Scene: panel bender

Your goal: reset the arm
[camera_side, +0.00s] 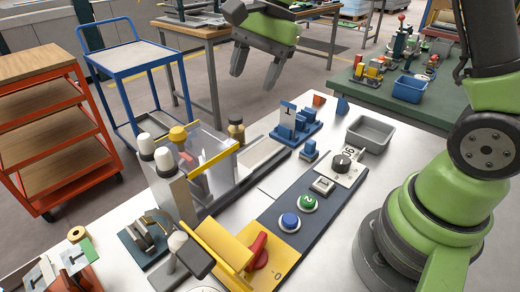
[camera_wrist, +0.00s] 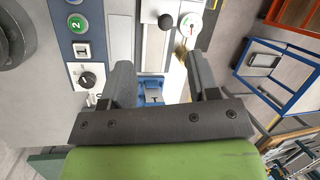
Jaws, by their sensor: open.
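My gripper (camera_side: 256,70) hangs at the top middle of the side view, high above the floor beyond the far edge of the work table. Its two dark fingers point down and stand apart with nothing between them. In the wrist view, my gripper (camera_wrist: 158,85) also shows open and empty.
The control panel holds a black knob (camera_side: 341,162), a green button (camera_side: 308,203), a blue button (camera_side: 289,222) and a red-handled yellow switch (camera_side: 257,250). A grey bin (camera_side: 370,133) sits at right. A blue cart (camera_side: 132,54) and an orange shelf cart (camera_side: 50,120) stand at left.

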